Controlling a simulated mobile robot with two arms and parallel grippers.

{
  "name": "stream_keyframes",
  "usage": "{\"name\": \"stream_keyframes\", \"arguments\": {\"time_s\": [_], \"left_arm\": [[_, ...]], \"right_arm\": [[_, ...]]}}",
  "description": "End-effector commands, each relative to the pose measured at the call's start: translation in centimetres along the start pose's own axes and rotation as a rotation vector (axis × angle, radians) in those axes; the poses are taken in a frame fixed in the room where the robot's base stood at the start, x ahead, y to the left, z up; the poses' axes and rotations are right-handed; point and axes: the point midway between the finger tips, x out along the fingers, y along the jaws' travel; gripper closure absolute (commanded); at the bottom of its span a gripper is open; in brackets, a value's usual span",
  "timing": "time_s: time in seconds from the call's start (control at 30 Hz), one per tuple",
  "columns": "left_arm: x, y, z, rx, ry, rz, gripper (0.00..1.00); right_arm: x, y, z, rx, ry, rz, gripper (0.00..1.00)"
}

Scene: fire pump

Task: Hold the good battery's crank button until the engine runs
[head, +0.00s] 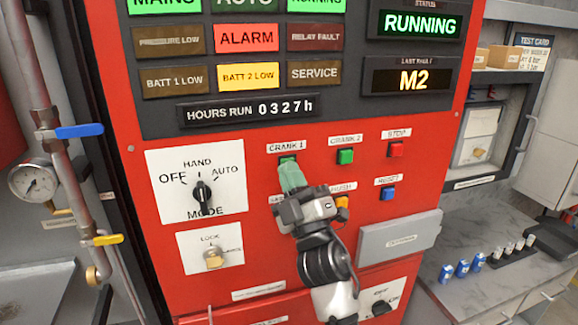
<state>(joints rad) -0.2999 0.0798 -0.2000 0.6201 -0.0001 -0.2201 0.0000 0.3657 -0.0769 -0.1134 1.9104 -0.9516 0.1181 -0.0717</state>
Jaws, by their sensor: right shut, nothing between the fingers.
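The red control panel (130,185) fills the middle of the head view. The CRANK 1 button (287,158) is mostly hidden by my right gripper (291,176), which is shut and empty. Its greenish fingertips are at the button; I cannot tell if it is pressed in. The green CRANK 2 button (345,157) is to the right, with nothing on it. The BATT 2 LOW lamp (248,77) is lit yellow, and the BATT 1 LOW lamp (174,79) is dark. The status display (421,25) reads RUNNING in green. My left gripper is not in view.
Close by are the red STOP button (396,150), the blue RESET button (388,194) and the MODE knob (203,196). The ALARM lamp (247,38) is lit red. Pipes with a gauge (32,182) stand left; a counter (470,220) is right.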

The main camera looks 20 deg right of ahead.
Motion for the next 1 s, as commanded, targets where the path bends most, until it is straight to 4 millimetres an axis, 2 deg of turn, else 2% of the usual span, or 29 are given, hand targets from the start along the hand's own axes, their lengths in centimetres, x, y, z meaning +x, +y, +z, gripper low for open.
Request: {"name": "stream_keyframes", "arguments": {"time_s": [0.33, 0.67, 1.0], "left_arm": [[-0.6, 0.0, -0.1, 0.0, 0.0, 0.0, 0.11], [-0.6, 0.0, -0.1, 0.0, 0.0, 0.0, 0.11], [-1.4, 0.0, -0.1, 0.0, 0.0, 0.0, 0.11]], "right_arm": [[-1.1, 0.8, -0.8, 0.0, 0.0, -0.001, 1.0], [-1.3, 0.9, -0.9, 0.0, 0.0, -0.001, 1.0], [-3.4, 2.5, -2.5, 0.0, -0.001, -0.001, 1.0]]}}
